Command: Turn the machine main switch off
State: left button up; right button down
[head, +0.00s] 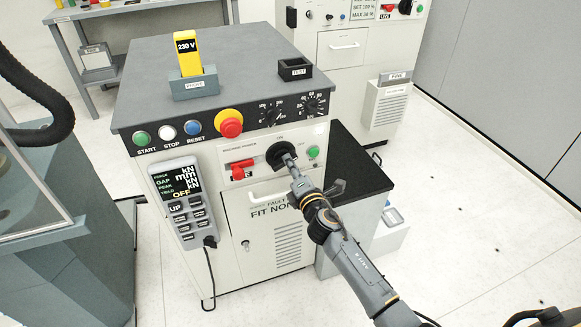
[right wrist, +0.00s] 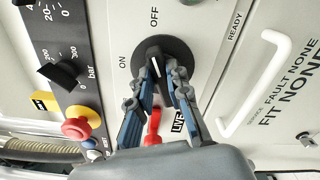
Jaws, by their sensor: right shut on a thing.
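The main switch is a black rotary knob (head: 277,153) on the white front panel of the machine cabinet, right of a red part (head: 241,168). In the right wrist view the knob (right wrist: 183,52) sits between the printed words ON, at its left, and OFF, above it. A short white line on its grip runs roughly up and down in that view; its exact setting is hard to tell. My right gripper (head: 291,164) is shut on the knob's grip, its blue-grey fingers (right wrist: 156,82) on both sides and hiding part of it. My left gripper is not in view.
Above are a red emergency button (head: 229,124) with a yellow collar, START, STOP and RESET buttons, and two dials. A white handle (right wrist: 257,84) and a green lamp (head: 313,152) are close by. A pendant (head: 177,203) hangs at the left. Open floor lies at the right.

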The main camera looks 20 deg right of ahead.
jog(key=m, duration=0.4)
jog(key=shift+d+f+m+b, duration=0.1)
jog(key=shift+f+m+b, duration=0.15)
jog(key=shift+m+b, duration=0.1)
dwell(0.4)
jog(key=c, duration=1.3)
grip_release()
jog(key=s, duration=1.2)
jog(key=shift+d, duration=0.2)
jog(key=shift+f, duration=0.1)
